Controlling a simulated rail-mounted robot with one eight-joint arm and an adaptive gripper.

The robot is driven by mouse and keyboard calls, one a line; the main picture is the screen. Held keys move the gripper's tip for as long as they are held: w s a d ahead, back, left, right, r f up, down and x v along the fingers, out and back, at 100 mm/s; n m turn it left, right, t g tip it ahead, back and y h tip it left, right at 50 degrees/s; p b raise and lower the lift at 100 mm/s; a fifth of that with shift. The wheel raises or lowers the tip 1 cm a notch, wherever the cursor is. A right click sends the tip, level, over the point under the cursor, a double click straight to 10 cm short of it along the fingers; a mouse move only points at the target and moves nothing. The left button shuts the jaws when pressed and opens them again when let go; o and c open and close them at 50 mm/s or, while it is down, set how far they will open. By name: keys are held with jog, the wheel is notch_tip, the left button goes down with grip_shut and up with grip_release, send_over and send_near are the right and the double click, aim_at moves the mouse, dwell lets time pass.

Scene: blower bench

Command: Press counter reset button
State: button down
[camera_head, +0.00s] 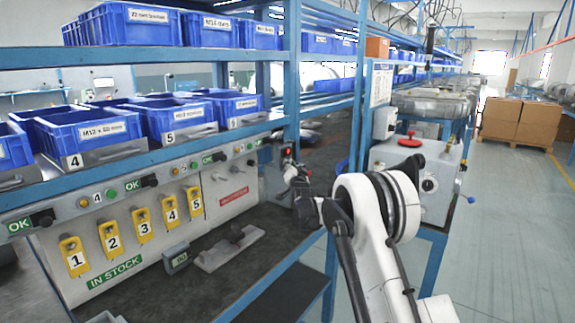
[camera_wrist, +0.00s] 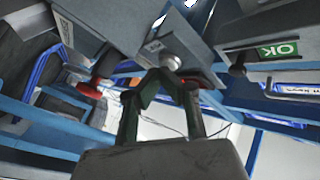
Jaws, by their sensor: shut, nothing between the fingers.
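My gripper (camera_wrist: 161,76) is shut and empty, its two dark fingers converging in the wrist view. A silver round knob or button (camera_wrist: 175,46) on a grey box (camera_wrist: 128,32) shows just beyond the fingertips. I cannot tell whether they touch or whether this is the counter reset button. In the head view my gripper (camera_head: 291,172) is small, dark and partly hidden by my wrist. It is near a dark unit with a red part (camera_head: 286,152) by the blue post. A small grey device with a display (camera_head: 176,258) lies on the bench.
The panel (camera_head: 232,192) carries yellow numbered units (camera_head: 142,226) and OK signs. Blue bins (camera_head: 90,130) fill the shelves above. A grey box with a red knob (camera_head: 408,141) stands right of the post. The aisle (camera_head: 510,220) at right is clear.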

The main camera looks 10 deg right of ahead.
jog(key=shift+s+d, duration=0.1)
jog(key=shift+d, duration=0.05)
jog(key=shift+s+d, duration=0.4)
dwell(0.4)
jog(key=s+d+b, duration=0.1)
jog(key=s+d, duration=0.2)
jog(key=shift+s+d, duration=0.25)
jog(key=shift+d, duration=0.05)
dwell(0.8)
